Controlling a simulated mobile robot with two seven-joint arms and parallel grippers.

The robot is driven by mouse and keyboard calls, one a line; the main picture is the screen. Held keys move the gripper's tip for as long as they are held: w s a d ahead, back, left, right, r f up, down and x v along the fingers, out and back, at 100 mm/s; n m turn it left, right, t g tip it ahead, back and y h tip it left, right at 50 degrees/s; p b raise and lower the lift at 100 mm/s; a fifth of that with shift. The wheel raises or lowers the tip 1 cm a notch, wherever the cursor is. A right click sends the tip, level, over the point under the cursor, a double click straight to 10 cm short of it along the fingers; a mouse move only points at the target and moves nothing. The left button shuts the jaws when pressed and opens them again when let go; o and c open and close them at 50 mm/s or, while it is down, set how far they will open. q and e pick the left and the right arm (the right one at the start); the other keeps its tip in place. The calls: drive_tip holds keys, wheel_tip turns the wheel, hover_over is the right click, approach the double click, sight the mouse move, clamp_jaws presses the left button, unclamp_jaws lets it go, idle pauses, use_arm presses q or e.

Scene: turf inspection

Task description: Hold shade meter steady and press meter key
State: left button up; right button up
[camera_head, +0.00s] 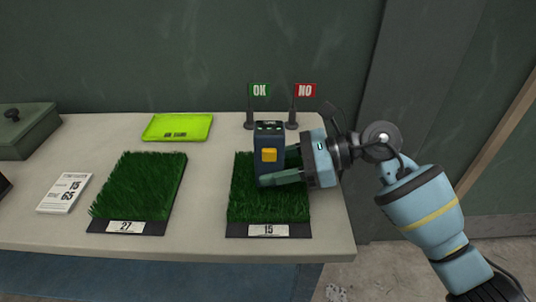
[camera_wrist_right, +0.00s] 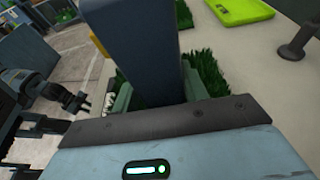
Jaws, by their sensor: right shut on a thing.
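The shade meter (camera_head: 268,140) is a dark blue upright box with a yellow meter key (camera_head: 269,155) on its front. It stands over the right turf sample (camera_head: 270,208), labelled 15; whether its base touches the turf is hidden by grass and a finger. My right gripper (camera_head: 277,169) comes from the right and is shut on the meter's lower part, its green fingers either side. In the right wrist view the meter (camera_wrist_right: 133,45) rises between the fingers. A dark arm end at the left there, likely my left gripper (camera_wrist_right: 76,100), is away from the meter; its jaws are too small to judge.
The left turf sample (camera_head: 140,185) is labelled 27. A lime tray (camera_head: 178,127) lies behind. A green OK flag (camera_head: 260,90) and red NO flag (camera_head: 305,90) stand behind the meter. A white card (camera_head: 65,193) and green box (camera_head: 25,130) are at the left. Bare table (camera_head: 205,190) separates the samples.

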use_arm(q)
clamp_jaws()
idle(1.2)
